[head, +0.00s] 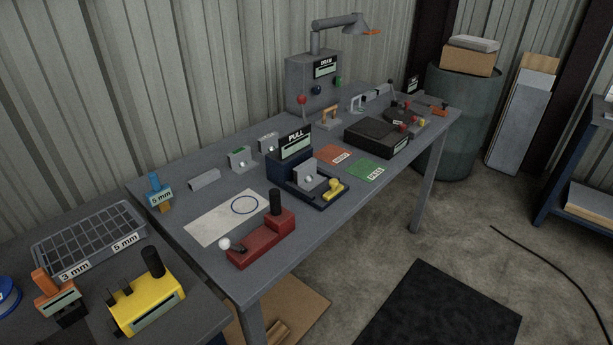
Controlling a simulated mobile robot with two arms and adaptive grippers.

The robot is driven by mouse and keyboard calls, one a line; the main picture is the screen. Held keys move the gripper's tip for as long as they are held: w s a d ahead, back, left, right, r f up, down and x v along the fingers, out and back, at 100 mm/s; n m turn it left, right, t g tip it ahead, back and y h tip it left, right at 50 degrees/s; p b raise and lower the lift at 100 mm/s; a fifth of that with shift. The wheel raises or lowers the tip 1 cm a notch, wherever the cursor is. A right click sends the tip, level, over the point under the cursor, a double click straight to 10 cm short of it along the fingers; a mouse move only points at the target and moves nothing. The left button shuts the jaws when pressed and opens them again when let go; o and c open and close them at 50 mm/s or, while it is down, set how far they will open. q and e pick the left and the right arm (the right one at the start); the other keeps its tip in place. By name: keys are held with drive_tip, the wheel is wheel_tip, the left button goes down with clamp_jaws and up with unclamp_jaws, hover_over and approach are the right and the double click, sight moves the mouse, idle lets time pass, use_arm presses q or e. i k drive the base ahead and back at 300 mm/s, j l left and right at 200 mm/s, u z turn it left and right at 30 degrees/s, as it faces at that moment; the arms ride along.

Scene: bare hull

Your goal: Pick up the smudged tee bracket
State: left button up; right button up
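Several small grey metal parts stand in a row at the back of the long bench (215,270). One is a low, plain grey bar (204,180). To its right is an upright grey bracket (239,157) with a round mark, then a similar grey bracket (267,143) partly behind the dark blue PULL fixture (286,166). Another grey bracket (305,174) sits in that fixture. The parts are too small to tell which is the tee bracket or which has a smudge. Neither of my grippers shows in the head view.
A red toggle tool (262,240) and a pale sheet with a blue ring (210,225) lie at the near end. Orange and green cards (366,170) lie beside a black case (377,137). A yellow tool (147,305) and a divided tray (90,235) are left. Floor is open at right.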

sight(305, 178)
drive_tip(key=u, duration=1.4)
drive_tip(key=z, duration=1.4)
drive_tip(key=u, duration=0.2)
drive_tip(key=i+l+u, duration=0.25)
drive_tip(key=l+u, duration=0.25)
drive_tip(key=l, duration=0.2)
drive_tip(key=i+l+u, duration=0.1)
drive_tip(key=l+u, duration=0.15)
drive_tip(key=l, duration=0.15)
